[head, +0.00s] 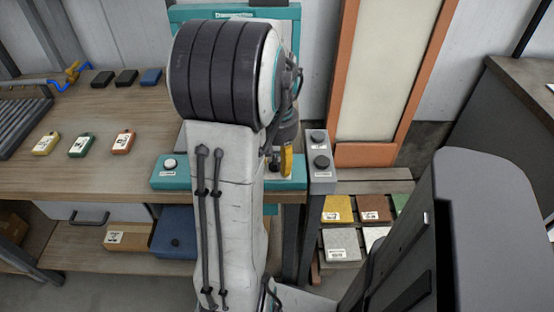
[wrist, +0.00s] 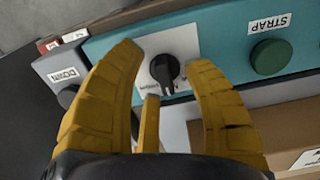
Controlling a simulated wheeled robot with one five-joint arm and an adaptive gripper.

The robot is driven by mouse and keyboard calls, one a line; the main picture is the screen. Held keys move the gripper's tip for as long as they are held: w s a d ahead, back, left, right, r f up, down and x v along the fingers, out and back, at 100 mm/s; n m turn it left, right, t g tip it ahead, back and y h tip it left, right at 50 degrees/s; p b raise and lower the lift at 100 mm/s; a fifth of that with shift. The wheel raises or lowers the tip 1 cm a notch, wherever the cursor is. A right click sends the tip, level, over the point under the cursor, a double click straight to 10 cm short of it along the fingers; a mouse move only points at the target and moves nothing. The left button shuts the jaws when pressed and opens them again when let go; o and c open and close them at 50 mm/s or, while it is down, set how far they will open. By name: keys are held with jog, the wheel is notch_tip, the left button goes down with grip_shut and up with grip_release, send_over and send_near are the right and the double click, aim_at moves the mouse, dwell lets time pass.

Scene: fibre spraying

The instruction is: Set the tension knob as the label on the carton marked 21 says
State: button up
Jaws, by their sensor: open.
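The tension knob (wrist: 164,72) is a black pointer knob on a white dial plate on a teal panel, seen in the wrist view. The dial's markings are too small to read. My gripper (wrist: 163,60) is open, its yellow fingers on either side of the knob in the picture; I cannot tell whether they touch it.
A green STRAP button (wrist: 271,57) is right of the knob. A grey box with a DOWN button (wrist: 66,97) is on the left. Coloured blocks (head: 340,209) lie on a pallet at the right.

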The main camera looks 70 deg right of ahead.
jog(key=shift+o, duration=0.3)
grip_shut()
dwell(0.3)
